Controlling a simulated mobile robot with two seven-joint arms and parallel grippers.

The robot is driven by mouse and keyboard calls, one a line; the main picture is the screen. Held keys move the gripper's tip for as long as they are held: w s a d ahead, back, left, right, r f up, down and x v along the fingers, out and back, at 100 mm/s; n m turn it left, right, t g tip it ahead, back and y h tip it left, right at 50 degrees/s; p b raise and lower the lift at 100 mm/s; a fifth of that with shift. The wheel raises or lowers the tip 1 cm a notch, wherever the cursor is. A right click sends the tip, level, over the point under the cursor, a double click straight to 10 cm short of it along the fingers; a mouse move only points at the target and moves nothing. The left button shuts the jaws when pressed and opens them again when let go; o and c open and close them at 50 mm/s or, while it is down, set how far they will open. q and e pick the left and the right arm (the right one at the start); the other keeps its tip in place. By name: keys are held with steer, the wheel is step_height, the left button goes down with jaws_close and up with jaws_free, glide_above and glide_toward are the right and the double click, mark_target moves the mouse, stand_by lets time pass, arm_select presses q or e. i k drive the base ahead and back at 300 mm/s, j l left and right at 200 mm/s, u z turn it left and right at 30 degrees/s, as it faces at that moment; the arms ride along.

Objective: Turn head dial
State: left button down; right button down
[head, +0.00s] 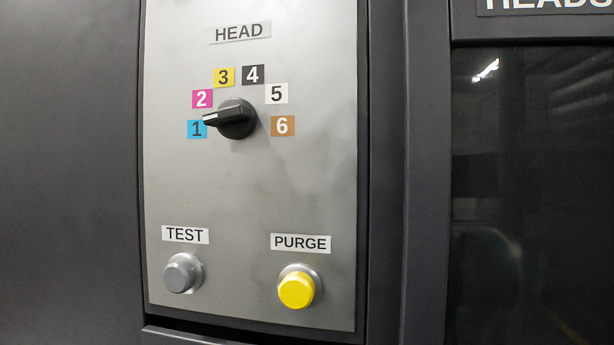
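The head dial (237,119) is a black rotary knob on a brushed metal panel (200,200), under a label reading HEAD (240,33). Its white pointer mark (211,117) points left, between the blue 1 label (197,129) and the pink 2 label (202,99), closer to the 1. Around the dial are also a yellow 3 (224,77), a black 4 (253,74), a white 5 (276,93) and a brown 6 (283,126). Neither gripper is in view.
Below the dial are a grey TEST button (181,274) and a yellow PURGE button (297,289). A dark cabinet frame surrounds the panel. A dark glossy window (530,190) is at the right. Nothing stands in front of the dial.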

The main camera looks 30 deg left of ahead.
mark_target(235, 118)
steer(key=u, duration=1.3)
